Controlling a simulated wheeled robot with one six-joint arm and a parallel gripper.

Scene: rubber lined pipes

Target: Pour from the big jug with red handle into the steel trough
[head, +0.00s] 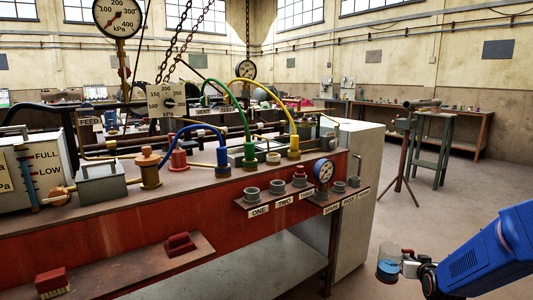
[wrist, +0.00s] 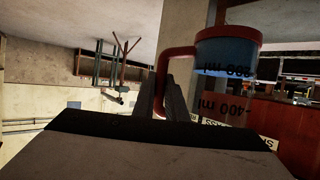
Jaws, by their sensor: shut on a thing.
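The big jug (head: 388,265) is clear, with blue liquid in its lower part, and looks about upright at the lower right of the head view. In the wrist view the jug (wrist: 227,75) shows a red band, a red handle (wrist: 163,72) and ml marks. My gripper (head: 410,263) is shut on the red handle, and its fingers (wrist: 163,98) close around it in the wrist view. The jug is in the air, right of and apart from the red bench. I cannot tell which thing is the steel trough; a grey metal box (head: 101,184) with a handle stands on the bench at left.
The red bench (head: 210,205) carries pipes, coloured hoses and gauges. Small cups (head: 277,187) stand on a labelled shelf on its front. A grey cabinet (head: 357,190) stands at its right end. A stand (head: 404,150) is farther back.

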